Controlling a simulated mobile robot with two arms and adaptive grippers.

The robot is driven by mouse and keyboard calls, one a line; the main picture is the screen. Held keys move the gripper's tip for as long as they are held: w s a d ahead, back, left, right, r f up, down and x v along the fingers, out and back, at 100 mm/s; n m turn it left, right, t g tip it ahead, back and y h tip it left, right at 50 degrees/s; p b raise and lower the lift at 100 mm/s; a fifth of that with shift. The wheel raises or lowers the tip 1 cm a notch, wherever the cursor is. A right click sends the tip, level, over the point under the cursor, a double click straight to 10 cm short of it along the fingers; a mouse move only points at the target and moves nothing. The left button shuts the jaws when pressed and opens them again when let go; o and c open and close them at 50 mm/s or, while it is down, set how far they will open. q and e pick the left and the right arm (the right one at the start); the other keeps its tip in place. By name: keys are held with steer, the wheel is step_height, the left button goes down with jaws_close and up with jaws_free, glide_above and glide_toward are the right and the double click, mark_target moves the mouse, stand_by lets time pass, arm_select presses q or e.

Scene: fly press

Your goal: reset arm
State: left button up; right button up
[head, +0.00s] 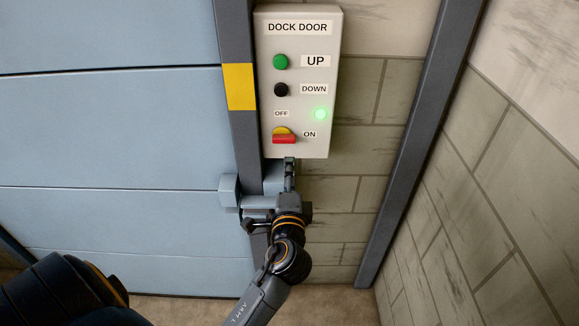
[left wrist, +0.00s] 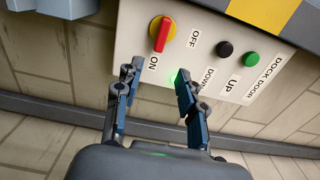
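The grey dock door panel (head: 317,95) is on the wall beside the door. Its rotary switch (head: 284,139) has a red handle on a yellow disc. The handle lies in line with the ON label (head: 309,134). The switch also shows in the left wrist view (left wrist: 163,34). A green lamp (head: 320,114) glows. My left gripper (head: 289,164) is at the panel's lower edge in the head view. In the wrist view its fingers (left wrist: 157,88) are apart with nothing between them. They appear below the switch. I cannot see my right gripper.
The green UP button (head: 280,62) and black DOWN button (head: 281,90) sit above the switch. A light-blue door (head: 110,130) fills the left, with a grey post (head: 235,45) beside the panel. Block wall (head: 390,80) and a grey upright (head: 408,150) stand right.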

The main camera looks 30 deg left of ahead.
stand_by(0.4)
